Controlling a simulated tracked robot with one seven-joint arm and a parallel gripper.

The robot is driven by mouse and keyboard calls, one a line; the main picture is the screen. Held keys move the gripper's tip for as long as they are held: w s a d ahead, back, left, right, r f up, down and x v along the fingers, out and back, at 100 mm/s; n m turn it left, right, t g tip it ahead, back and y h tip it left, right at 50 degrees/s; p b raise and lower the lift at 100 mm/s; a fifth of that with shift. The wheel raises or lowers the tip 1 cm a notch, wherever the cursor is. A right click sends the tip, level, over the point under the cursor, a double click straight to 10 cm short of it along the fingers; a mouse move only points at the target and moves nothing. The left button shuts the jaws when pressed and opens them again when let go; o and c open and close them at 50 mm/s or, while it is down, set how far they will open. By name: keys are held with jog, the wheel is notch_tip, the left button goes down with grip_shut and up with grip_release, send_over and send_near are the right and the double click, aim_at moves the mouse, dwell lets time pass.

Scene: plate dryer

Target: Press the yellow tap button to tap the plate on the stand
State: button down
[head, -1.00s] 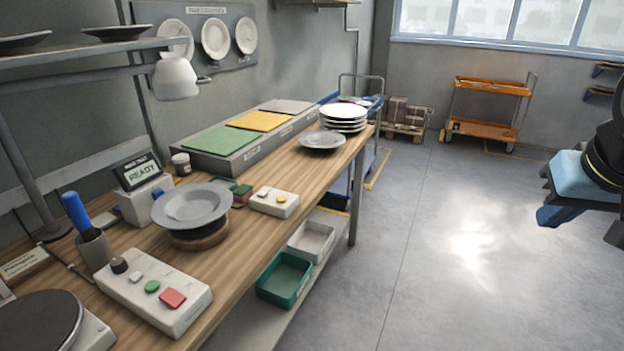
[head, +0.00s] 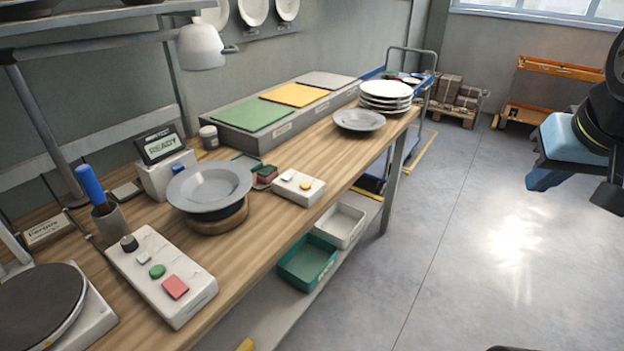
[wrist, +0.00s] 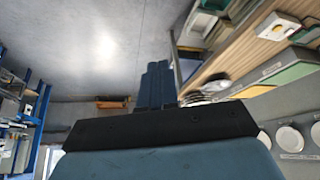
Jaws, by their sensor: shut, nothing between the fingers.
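The yellow tap button (head: 305,186) sits on a small white box (head: 291,190) near the table's front edge, beside a white button. The grey plate (head: 209,186) rests on a round wooden stand (head: 217,220) to the left of that box. A display (head: 160,146) behind the plate reads READY. In the wrist view my gripper (wrist: 155,72) shows its blue fingers closed together with nothing between them. In the head view only part of my arm shows at the right edge, well away from the table. The white button box also shows in the wrist view (wrist: 277,25), far off.
A control box (head: 162,270) with black, white, green and red controls stands at the front left, next to a hot plate (head: 38,308). A lamp (head: 200,47) hangs over the table. Stacked white plates (head: 386,90) stand at the far end. Floor to the right is clear.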

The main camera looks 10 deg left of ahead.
jog(key=w+a, duration=0.7)
jog(key=w, duration=0.2)
jog(key=t+y, duration=0.1)
jog(key=y, duration=0.5)
send_over(308, 187)
notch_tip(308, 187, down, 13)
jog(key=shift+f, duration=0.15)
jog(key=shift+a, duration=0.1)
jog(key=shift+f, duration=4.4)
jog(key=shift+w+f, duration=0.1)
jog(key=shift+f, duration=0.05)
